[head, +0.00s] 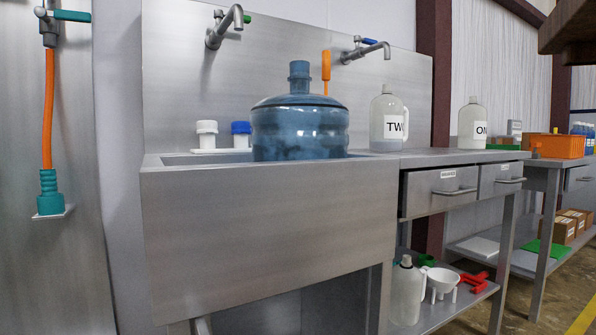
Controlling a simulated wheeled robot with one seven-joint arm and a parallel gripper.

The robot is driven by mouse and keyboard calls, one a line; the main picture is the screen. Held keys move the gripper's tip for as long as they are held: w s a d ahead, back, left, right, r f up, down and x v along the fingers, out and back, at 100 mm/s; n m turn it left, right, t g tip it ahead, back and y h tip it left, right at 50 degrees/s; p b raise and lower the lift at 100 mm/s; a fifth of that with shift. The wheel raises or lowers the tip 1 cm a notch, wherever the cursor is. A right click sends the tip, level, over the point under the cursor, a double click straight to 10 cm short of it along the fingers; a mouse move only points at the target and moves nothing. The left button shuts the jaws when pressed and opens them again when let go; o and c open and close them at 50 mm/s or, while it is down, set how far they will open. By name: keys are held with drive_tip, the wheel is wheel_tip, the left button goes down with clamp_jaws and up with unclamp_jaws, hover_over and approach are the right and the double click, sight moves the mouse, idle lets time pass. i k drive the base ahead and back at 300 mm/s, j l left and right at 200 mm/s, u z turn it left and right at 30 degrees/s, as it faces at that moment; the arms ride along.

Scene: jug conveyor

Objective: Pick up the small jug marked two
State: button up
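The small jug marked TWO (389,122) stands upright on the steel counter, just right of the sink. It is pale and translucent, with a white label in black letters and a handle on its right side. A similar jug whose label reads "ON", its edge turned out of sight, (472,124) stands farther right on the counter. My gripper is not in view.
A large blue water bottle (299,122) stands at the sink (270,240), left of the TWO jug. Two taps (228,25) (370,49) overhang from the wall. An orange bin (556,145) sits far right. The counter (445,155) between the jugs is clear.

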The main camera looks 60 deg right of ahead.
sight(389, 117)
drive_tip(key=k+z, duration=0.1)
drive_tip(key=z, duration=1.05)
drive_tip(key=i+j+z, duration=0.1)
drive_tip(key=z, duration=0.5)
drive_tip(key=i+l, duration=0.1)
drive_tip(key=l, duration=0.2)
drive_tip(key=i+l, duration=0.15)
drive_tip(key=l, duration=0.2)
drive_tip(key=i+l, duration=0.1)
drive_tip(key=l, duration=0.2)
drive_tip(key=i+l, duration=0.1)
drive_tip(key=l, duration=0.2)
drive_tip(key=i+l+u, duration=0.1)
drive_tip(key=l+u, duration=0.3)
drive_tip(key=i+l+u, duration=0.1)
drive_tip(key=l+u, duration=0.15)
drive_tip(key=u, duration=0.15)
drive_tip(key=l+u, duration=0.3)
drive_tip(key=u, duration=0.15)
